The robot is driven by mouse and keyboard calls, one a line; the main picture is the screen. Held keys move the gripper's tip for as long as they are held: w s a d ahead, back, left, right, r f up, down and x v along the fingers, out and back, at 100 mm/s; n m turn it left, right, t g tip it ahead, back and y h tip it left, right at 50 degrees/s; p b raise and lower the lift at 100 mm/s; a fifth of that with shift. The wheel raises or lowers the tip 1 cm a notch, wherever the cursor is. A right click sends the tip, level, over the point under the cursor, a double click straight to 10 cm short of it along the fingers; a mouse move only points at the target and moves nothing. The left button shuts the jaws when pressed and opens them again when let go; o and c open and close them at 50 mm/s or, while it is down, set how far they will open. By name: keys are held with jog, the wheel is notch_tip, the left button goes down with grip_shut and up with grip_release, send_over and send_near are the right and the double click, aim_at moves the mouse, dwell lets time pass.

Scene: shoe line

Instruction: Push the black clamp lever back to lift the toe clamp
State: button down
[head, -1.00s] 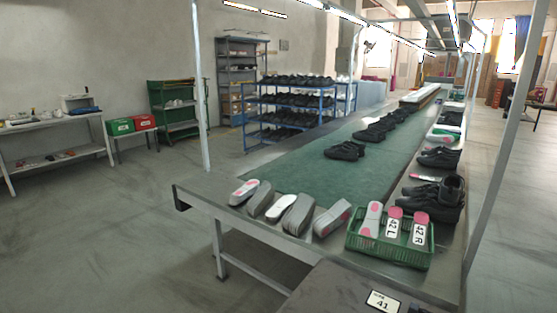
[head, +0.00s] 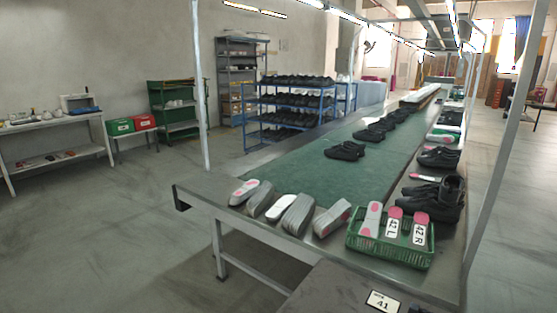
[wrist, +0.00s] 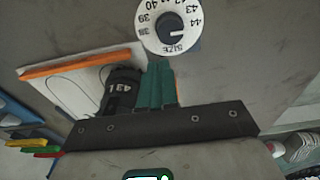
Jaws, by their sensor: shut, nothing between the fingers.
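My gripper (wrist: 160,66) shows in the wrist view as two teal fingers standing side by side, shut and empty, above a dark bolted bar. A white size dial (wrist: 170,22) with a black knob is just beyond the fingertips, its top cut off by the frame edge. I cannot make out the black clamp lever or the toe clamp for certain in either view. The head view does not show my gripper.
In the head view a grey surface with a size 41 card (head: 383,301) is at the bottom. Beyond it stands a long line table with a green belt (head: 290,160), black shoes, grey lasts and a green crate (head: 390,248). Open floor (head: 110,225) lies to the left.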

jog(key=shift+w+d, duration=0.8)
jog(key=shift+w, duration=0.3)
jog(key=shift+s, duration=0.1)
jog(key=shift+s+a+p, duration=0.4)
jog(key=shift+s+a, duration=0.05)
jog(key=shift+s, duration=0.1)
notch_tip(320, 180, up, 9)
jog(key=p, duration=0.7)
jog(key=shift+p, duration=0.35)
